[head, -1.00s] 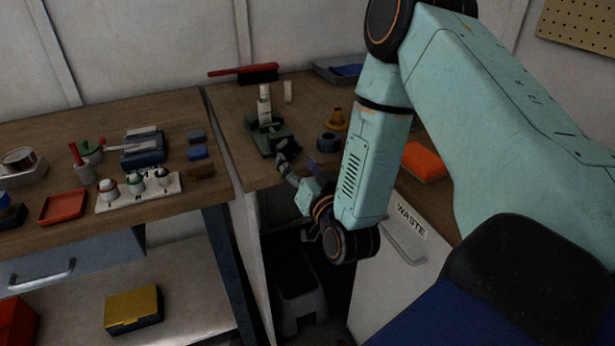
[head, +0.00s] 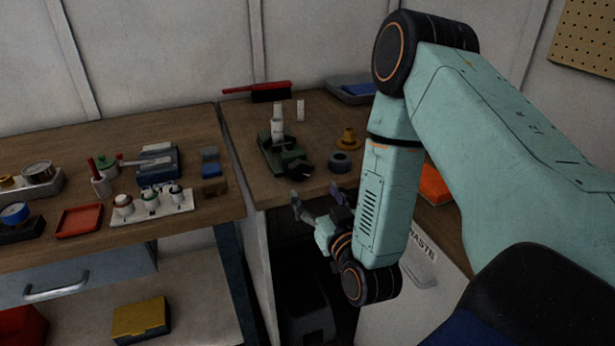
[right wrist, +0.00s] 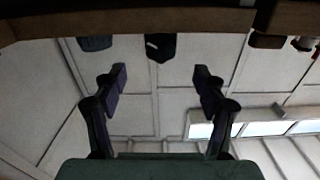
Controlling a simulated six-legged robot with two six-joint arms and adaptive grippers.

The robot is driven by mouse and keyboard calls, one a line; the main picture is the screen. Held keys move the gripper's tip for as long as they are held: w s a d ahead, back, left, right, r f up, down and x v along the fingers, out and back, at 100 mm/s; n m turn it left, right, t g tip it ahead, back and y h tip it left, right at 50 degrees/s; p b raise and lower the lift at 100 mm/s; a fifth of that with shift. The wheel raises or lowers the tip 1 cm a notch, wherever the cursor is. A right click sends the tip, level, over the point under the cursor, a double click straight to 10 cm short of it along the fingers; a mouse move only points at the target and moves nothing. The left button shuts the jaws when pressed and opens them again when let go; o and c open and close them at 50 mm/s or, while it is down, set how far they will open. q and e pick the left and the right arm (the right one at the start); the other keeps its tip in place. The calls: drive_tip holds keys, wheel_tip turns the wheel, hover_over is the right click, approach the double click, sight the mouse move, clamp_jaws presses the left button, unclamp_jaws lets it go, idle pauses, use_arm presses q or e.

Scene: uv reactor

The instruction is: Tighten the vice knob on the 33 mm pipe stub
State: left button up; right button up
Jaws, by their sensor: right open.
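The green vice (head: 270,160) stands on the right-hand bench, with a white pipe stub (head: 277,130) upright in it. Its dark knob (head: 307,169) faces the bench's front edge. In the right wrist view, which looks upside down, a black shape that appears to be the knob (right wrist: 160,46) sits beyond and between my fingertips. My right gripper (head: 317,199) is open and empty, in front of the bench edge and apart from the knob. It also shows in the right wrist view (right wrist: 160,76), fingers spread. My left gripper is not in view.
A dark ring (head: 340,162) and a yellow-brown flanged part (head: 348,138) stand right of the vice. A second white piece (head: 300,111) stands behind it, near a red-handled brush (head: 268,92). An orange item (head: 434,185) lies right of my arm.

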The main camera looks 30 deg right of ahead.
sight(301, 173)
drive_tip(key=w+n, duration=0.1)
drive_tip(key=w+n+p, duration=0.1)
drive_tip(key=n, duration=0.1)
drive_tip(key=shift+d, duration=0.15)
drive_tip(key=shift+n, duration=0.3)
drive_tip(key=x, duration=0.7)
drive_tip(key=shift+w+d+b, duration=0.1)
drive_tip(key=shift+w+b, duration=0.25)
drive_tip(key=c, duration=1.2)
